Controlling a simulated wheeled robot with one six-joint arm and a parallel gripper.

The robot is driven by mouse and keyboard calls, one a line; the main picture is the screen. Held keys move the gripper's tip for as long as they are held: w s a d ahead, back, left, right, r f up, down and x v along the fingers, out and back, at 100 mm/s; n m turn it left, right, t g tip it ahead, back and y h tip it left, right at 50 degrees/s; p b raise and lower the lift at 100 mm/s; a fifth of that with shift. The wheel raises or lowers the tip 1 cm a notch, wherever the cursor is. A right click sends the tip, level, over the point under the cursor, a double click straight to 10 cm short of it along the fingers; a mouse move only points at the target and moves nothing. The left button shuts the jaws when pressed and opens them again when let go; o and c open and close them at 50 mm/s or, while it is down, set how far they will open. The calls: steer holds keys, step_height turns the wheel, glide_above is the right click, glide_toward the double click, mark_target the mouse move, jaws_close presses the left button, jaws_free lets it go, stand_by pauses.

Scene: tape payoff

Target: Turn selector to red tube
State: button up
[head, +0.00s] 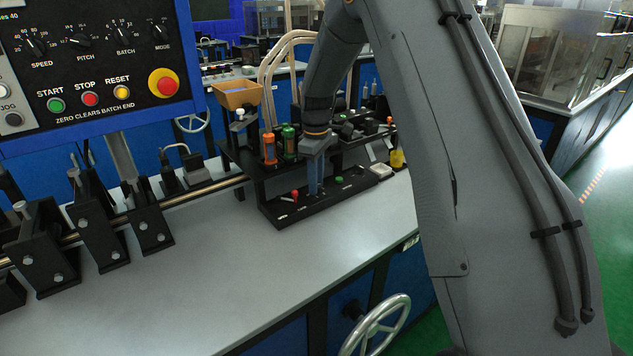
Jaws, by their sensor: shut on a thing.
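Two upright tubes stand at the back of a black station: one orange-red tube (269,148) and one green tube (289,142). In front of them is a low black tray-like base (285,213). A small red knob (295,195) sits on it at left and a small green knob (339,181) at right. My gripper (315,190) points down between these two knobs, with its bluish fingers close together at the base. It is shut on the selector, which the fingers hide, so its pointing direction cannot be told.
A control panel (95,70) with dials and buttons fills the upper left. Black roller brackets (100,225) on a rod run along the left. A yellow hopper (236,95) stands behind the station. The grey bench top (230,270) in front is clear. A handwheel (378,325) is below its edge.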

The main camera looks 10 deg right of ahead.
steer(key=shift+w+r+n, duration=0.1)
steer(key=shift+w+n, duration=0.05)
steer(key=shift+n, duration=0.5)
steer(key=shift+w+r+n, duration=0.1)
steer(key=shift+n, duration=0.55)
steer(key=o, duration=0.8)
steer(key=shift+o, duration=1.2)
steer(key=shift+s+f, duration=0.1)
steer(key=shift+r+b, duration=1)
steer(key=shift+r, duration=2.9)
